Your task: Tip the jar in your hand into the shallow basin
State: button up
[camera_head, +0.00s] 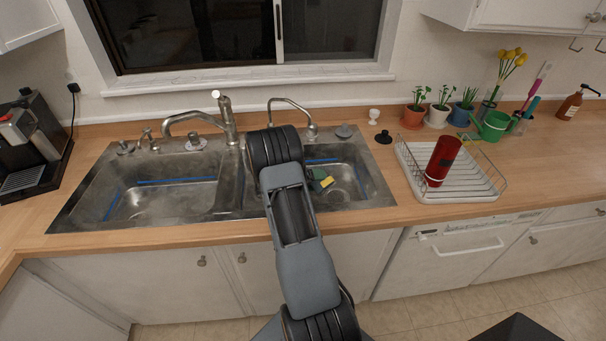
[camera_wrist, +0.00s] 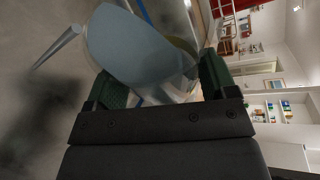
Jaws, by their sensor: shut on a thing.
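A pale, see-through jar (camera_wrist: 135,50) fills the upper middle of the wrist view, with its rounded grey-blue face towards the camera. My gripper (camera_wrist: 163,84) is shut on it, with a dark green finger pad on each side. The steel sink has a wide left basin (camera_head: 160,203) and a smaller right basin (camera_head: 345,170). My arm reaches over the divider and the near part of the right basin. I cannot tell which basin is shallower, nor what the jar contains.
Two curved faucets, left (camera_head: 226,120) and right (camera_head: 290,104), rise behind the sink. A dish rack (camera_head: 470,175) with a red cylinder (camera_head: 442,160) stands to the right, a coffee machine (camera_head: 28,140) far left.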

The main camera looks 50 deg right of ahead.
aim_at(309, 168)
jog(key=shift+w+r+n+g+p, duration=0.15)
jog(key=shift+r+n+g+p, duration=0.15)
jog(key=shift+r+n+p, duration=0.15)
dwell(0.6)
jog(key=shift+w+r+n+g+h+p, duration=0.3)
jog(key=shift+w+r+n+p, duration=0.1)
jog(key=shift+w+n+p, duration=0.3)
dwell(0.7)
jog(key=shift+w+d+r+n+g+h+p, duration=0.1)
jog(key=shift+w+r+n+g+h+p, duration=0.45)
jog(key=shift+n+p, duration=0.6)
dwell(1.2)
jog(key=shift+r, duration=0.1)
